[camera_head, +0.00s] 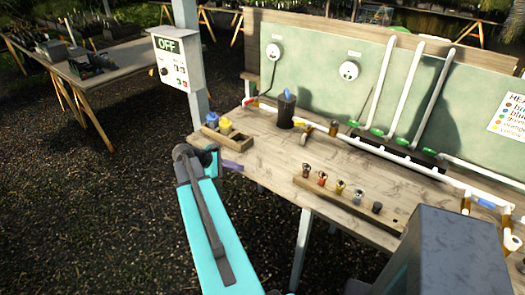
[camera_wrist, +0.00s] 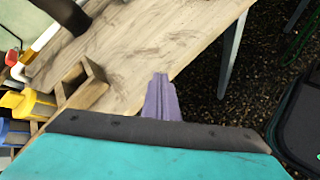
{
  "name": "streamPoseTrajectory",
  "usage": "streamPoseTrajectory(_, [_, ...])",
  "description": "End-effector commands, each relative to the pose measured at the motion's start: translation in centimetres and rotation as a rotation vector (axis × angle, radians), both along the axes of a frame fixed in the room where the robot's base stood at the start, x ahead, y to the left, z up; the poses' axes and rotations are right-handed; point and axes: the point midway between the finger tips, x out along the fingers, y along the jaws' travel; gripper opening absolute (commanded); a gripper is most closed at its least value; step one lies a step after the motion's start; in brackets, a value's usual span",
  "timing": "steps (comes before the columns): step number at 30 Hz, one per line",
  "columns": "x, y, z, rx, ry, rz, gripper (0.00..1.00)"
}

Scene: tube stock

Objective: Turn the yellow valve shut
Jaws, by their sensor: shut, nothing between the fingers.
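A small yellow piece (camera_head: 300,124), which looks like the yellow valve's handle, sits on the white pipe along the back of the bench, right of a dark cylinder. It is too small to tell how it is turned. My gripper (camera_head: 232,165) is shut and empty, its purple fingers over the bench's front left edge. It is apart from the yellow piece, in front of it and to the left. In the wrist view my gripper (camera_wrist: 161,95) points along the bench edge, and I cannot make out the valve there.
A wooden tray (camera_wrist: 88,93) with yellow and blue parts lies close beside my gripper. A dark cylinder (camera_head: 286,111) with a blue top stands behind. A wooden rack (camera_head: 335,196) with several fittings lies at the front. Green fittings (camera_head: 377,133) join upright pipes. The bench (camera_head: 262,150) between is clear.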

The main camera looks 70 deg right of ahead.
Motion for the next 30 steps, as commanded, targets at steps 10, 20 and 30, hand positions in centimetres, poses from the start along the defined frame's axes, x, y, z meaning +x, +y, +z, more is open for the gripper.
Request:
streamPoseTrajectory(10, [9.8, 13.8, -6.6, 0.123, -0.282, 0.017, 0.0])
streamPoseTrajectory(20, [15.5, 28.9, -11.8, 0.294, -0.49, -0.04, 0.0])
streamPoseTrajectory(30, [16.0, 45.4, -17.8, 0.495, -0.592, -0.173, 0.0])
